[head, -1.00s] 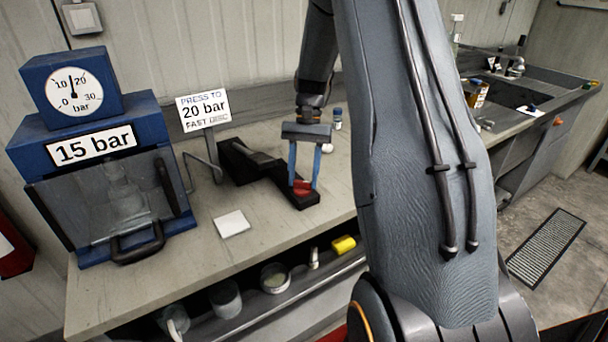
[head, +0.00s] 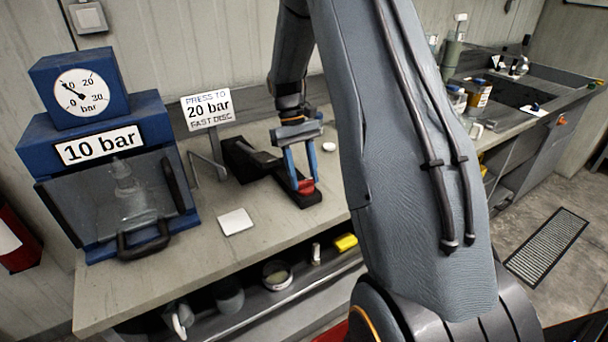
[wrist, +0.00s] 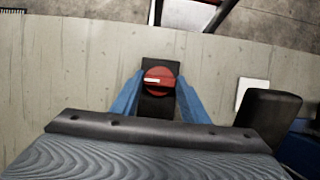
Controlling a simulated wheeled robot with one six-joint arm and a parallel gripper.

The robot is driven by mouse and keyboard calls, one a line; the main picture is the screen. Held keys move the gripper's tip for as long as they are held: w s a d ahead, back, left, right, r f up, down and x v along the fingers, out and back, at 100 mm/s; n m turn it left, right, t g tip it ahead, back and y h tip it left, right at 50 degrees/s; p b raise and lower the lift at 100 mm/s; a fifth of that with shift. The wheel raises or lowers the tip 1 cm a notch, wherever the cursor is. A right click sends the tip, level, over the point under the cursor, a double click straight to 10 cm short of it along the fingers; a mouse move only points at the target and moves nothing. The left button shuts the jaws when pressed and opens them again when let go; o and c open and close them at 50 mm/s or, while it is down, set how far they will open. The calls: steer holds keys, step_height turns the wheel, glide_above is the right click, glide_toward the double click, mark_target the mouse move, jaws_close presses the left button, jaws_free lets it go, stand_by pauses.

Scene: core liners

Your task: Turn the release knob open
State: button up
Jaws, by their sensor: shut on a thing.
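The red release knob (wrist: 159,80) sits at the near end of a black base (head: 308,198) on the bench. A pale line marks its top, lying roughly crosswise in the wrist view. My gripper (head: 304,186) reaches down from above, its blue fingers on either side of the knob and shut on it. The knob also shows in the head view (head: 305,186). The blue press (head: 100,170) stands at left with a clear guard in front. Its dial (head: 82,92) needle points to the upper left, near 10, and its label (head: 99,145) reads 10 bar.
A sign (head: 207,108) reads "PRESS TO 20 bar FAST DISC". A white square (head: 235,221) lies on the bench (head: 180,265) in front. A black lever (head: 192,165) stands between press and base. Containers and a yellow item (head: 345,242) sit on the shelf below.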

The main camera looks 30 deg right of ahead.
steer(key=shift+n, duration=0.3)
steer(key=o, duration=1.1)
steer(key=shift+c, duration=0.2)
